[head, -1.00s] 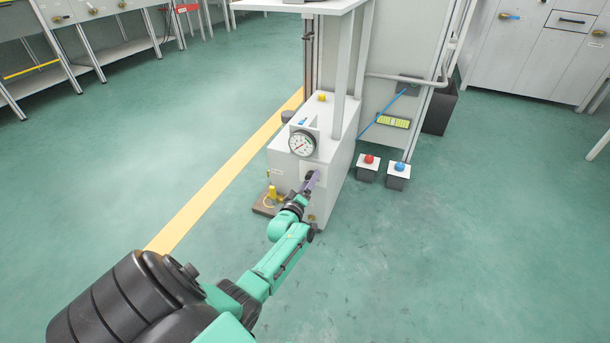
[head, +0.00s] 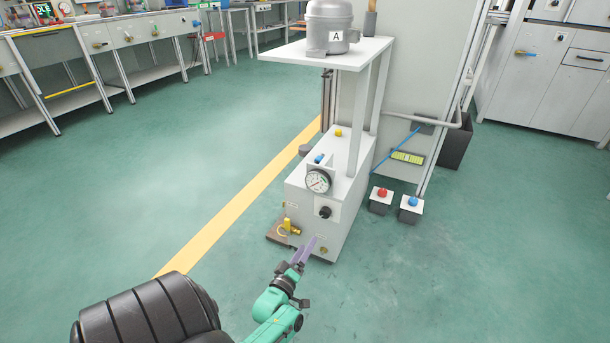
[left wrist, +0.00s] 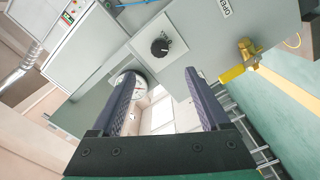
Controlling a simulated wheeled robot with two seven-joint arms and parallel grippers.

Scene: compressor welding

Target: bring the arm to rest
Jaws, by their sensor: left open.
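My left arm (head: 272,311) is green and reaches in from the bottom of the head view. My left gripper (head: 304,251) is in front of the white welding cabinet (head: 338,226), low and near its front face. In the left wrist view its two dark fingers (left wrist: 164,98) are apart, with nothing between them. The black knob (head: 325,212) on the cabinet front is apart from the fingers and also shows in the left wrist view (left wrist: 160,47). My right gripper is not in view.
A round gauge (head: 319,181) sits above the knob. A yellow valve (head: 290,227) is at the cabinet's lower left. A grey compressor (head: 329,25) marked A stands on the shelf (head: 362,54). Red (head: 381,193) and blue (head: 412,202) button boxes stand at right. Open green floor lies around.

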